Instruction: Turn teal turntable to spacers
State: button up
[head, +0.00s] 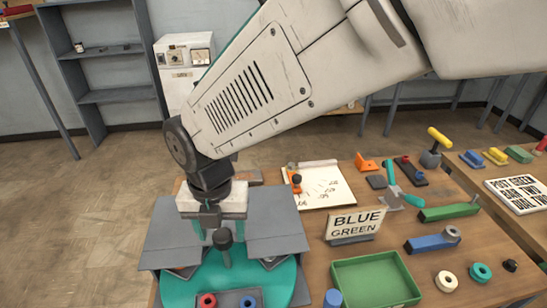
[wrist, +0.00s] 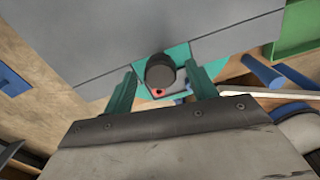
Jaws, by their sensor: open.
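The teal turntable (head: 178,290) stands at the table's near left edge, partly covered by grey panels (head: 273,217). A dark round knob (head: 223,238) on an upright post rises from it. A red ring (head: 208,301) and a blue ring (head: 247,302) sit in a grey tray at its front. My gripper (head: 212,232) points down at the knob. In the wrist view its teal fingers are open, one on each side of the knob (wrist: 160,70). I cannot tell whether either finger touches it. Spacers cannot be made out for certain; the panels hide much of the turntable.
Right of the turntable are a green tray (head: 338,275), a "BLUE GREEN" sign (head: 354,224) and a blue cylinder (head: 332,298). Behind lies a white board (head: 323,187). Green and blue blocks and loose rings (head: 446,281) lie farther right. Floor is clear at the left.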

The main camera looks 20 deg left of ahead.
notch_tip(320, 180, up, 7)
jog(key=shift+r, duration=0.1)
jog(key=shift+s, duration=0.1)
dwell(0.5)
